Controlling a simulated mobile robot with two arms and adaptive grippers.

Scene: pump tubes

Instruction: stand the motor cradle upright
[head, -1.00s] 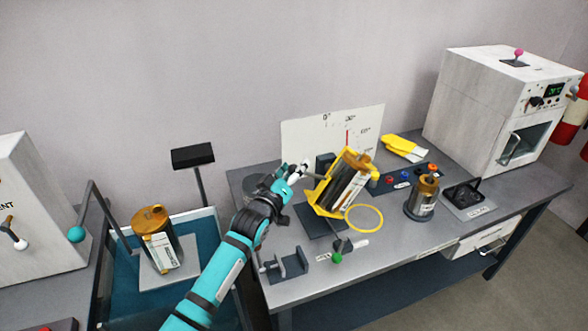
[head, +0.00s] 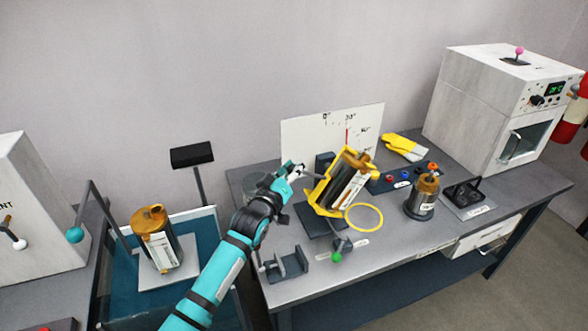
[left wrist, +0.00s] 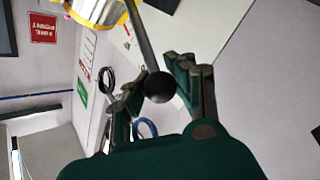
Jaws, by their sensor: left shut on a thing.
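The yellow motor cradle (head: 319,200) stands on a dark base on the bench in the head view. It leans to the right with a motor (head: 347,185) in it, silver and dark with copper-coloured ends. A thin lever sticks out of its left side. My left gripper (head: 297,170) is at the end of this lever, left of the cradle. In the left wrist view its fingers are shut around the lever's dark ball knob (left wrist: 158,88). The rod runs up from the knob towards the yellow cradle. My right gripper is not in view.
A white angle board (head: 305,130) stands behind the cradle. A yellow ring (head: 364,231) and a green-knobbed fitting (head: 338,257) are in front. A small motor (head: 421,200), yellow gloves (head: 404,147) and a white oven (head: 480,120) are to the right. A blue tank is left.

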